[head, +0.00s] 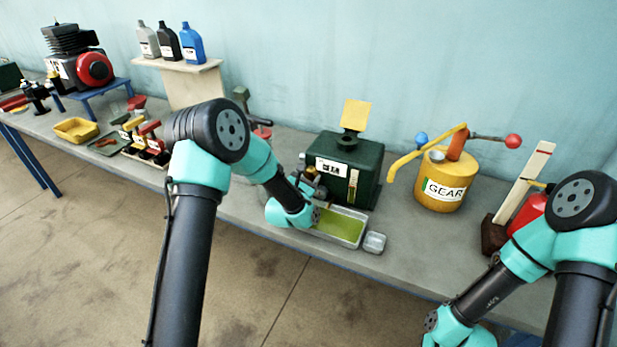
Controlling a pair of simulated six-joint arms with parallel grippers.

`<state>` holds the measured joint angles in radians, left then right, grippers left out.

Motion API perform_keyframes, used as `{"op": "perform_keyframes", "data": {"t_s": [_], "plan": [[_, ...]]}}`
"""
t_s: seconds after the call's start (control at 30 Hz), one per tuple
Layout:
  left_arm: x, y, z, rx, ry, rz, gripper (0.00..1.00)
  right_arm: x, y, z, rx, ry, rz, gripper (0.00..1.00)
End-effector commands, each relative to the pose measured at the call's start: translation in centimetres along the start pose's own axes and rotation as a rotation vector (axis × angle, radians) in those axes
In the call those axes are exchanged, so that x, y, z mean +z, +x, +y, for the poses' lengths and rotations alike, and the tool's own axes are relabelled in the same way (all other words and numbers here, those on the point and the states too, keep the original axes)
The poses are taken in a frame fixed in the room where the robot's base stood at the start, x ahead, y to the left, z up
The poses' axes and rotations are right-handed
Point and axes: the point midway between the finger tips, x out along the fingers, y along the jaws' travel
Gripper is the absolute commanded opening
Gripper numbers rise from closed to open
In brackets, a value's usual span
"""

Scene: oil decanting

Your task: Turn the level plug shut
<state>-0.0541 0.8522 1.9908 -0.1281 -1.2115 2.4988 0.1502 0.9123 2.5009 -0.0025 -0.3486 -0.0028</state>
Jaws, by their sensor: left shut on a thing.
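My left gripper (309,180) is at the left part of the case's front, shut on the level plug. The plug is mostly hidden by the fingers, so its turn and seating cannot be told. A shallow metal tray (359,238) with yellow-green oil lies in front of the case, partly under my left wrist. My right gripper is out of view below the bottom edge.
A small metal dish (374,242) sits beside the tray. A yellow GEAR oil can (446,184) with a spout stands to the right. A wooden block with a white upright (524,185) is further right. Bottles on a stand (178,65) and an engine (78,66) are far left.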

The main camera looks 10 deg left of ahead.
Motion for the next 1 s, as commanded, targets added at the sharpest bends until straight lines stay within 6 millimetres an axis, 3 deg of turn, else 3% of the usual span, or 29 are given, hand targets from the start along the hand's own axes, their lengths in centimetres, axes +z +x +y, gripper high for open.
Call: {"op": "perform_keyframes", "data": {"t_s": [0.3,0.77,0.8,1.0], "plan": [[-0.05,-0.04,-0.05,0.000,-0.135,0.001,0.26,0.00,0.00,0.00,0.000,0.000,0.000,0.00],[-0.06,-0.04,-0.06,0.000,-0.156,0.002,0.26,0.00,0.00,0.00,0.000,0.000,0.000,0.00],[-0.06,-0.04,-0.06,0.000,-0.156,0.002,0.51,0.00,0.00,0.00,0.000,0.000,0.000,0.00],[-0.04,-0.03,-0.05,0.000,-0.155,0.001,0.70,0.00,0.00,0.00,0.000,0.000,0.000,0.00]]}}
